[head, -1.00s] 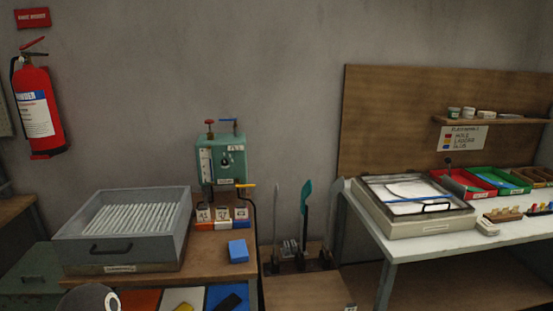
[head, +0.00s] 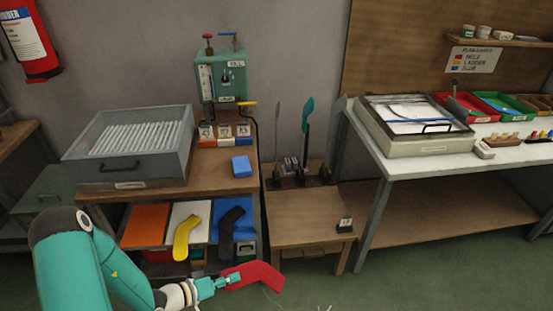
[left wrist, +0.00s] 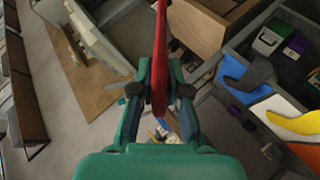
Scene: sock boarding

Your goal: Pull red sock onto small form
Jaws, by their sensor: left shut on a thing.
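My left gripper (head: 224,281) is shut on the red sock (head: 256,276) and holds it in front of the lower shelf, with the foot end to the right. In the left wrist view the red sock (left wrist: 161,45) is seen edge-on between the fingers (left wrist: 160,95). Two upright forms stand on the low wooden stand (head: 310,212): a teal form (head: 307,114) and a thin grey form (head: 278,130). Both are bare, and the sock is apart from them, lower and to the left. I cannot tell for sure which is the small form. My right gripper is not in view.
Yellow (head: 186,238) and dark (head: 231,226) socks lie on the coloured shelf trays. A grey box of white rods (head: 128,170), a green device (head: 221,75) and a blue block (head: 241,165) stand above. A white table (head: 440,160) is at right. Floor between is clear.

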